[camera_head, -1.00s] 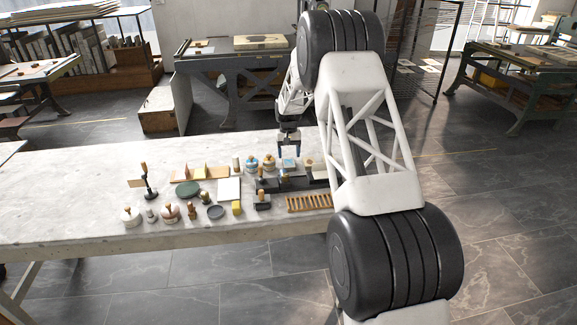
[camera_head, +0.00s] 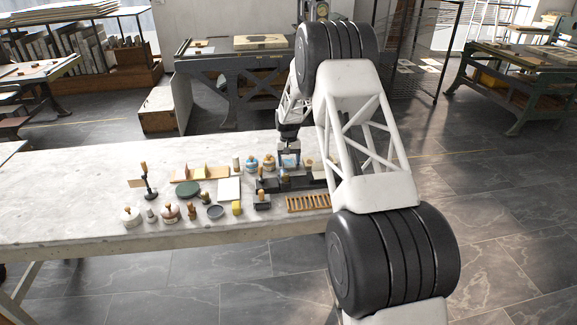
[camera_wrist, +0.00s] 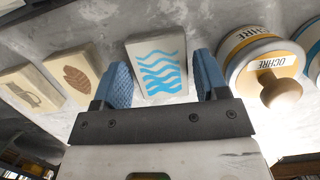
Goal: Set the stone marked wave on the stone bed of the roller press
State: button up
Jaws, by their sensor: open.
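The stone marked wave (camera_wrist: 158,66) is a pale block with blue wavy lines on its face. In the wrist view it sits between the two blue fingers of my gripper (camera_wrist: 165,80), with a gap visible on the right. My gripper is open around it. In the head view my gripper (camera_head: 289,160) is low over the far right part of the pale table, and its fingers largely hide the stone. A low dark device (camera_head: 298,184) just in front of my gripper may be the roller press; its bed is hard to make out.
Two other pale stones, one with a brown shell-like mark (camera_wrist: 75,73) and one with a cup-like mark (camera_wrist: 28,88), lie left in the wrist view. A jar labelled OCHRE (camera_wrist: 262,68) stands close on the right. A wooden slatted rack (camera_head: 308,203) lies near the table's front edge.

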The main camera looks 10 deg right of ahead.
aim_at(289, 163)
jog(key=shift+c, duration=0.2)
jog(key=c, duration=0.6)
jog(key=shift+r, duration=2.5)
jog(key=s+m, duration=0.2)
jog(key=m, duration=0.1)
jog(key=s+r+m+y, duration=0.1)
jog(key=m, duration=0.1)
jog(key=shift+d, duration=0.35)
jog(key=m, duration=0.1)
jog(key=s+m, duration=0.2)
jog(key=m, duration=0.1)
jog(key=shift+s+d+r+t+y, duration=0.15)
jog(key=shift+s+r+t+y, duration=0.05)
jog(key=shift+r+t+y, duration=0.1)
jog(key=s+m, duration=0.1)
jog(key=m, duration=0.2)
jog(key=s+m, duration=0.1)
jog(key=shift+s+d+r+t, duration=0.3)
jog(key=shift+s+t, duration=0.05)
jog(key=shift+t, duration=0.05)
jog(key=shift+s+d+r+m+t+y, duration=0.1)
jog(key=shift+s+r+m+t+y, duration=0.1)
jog(key=shift+s+m, duration=0.7)
jog(key=shift+s+d+r+m+t+y, duration=0.15)
jog(key=shift+s+m, duration=0.25)
jog(key=shift+m, duration=1)
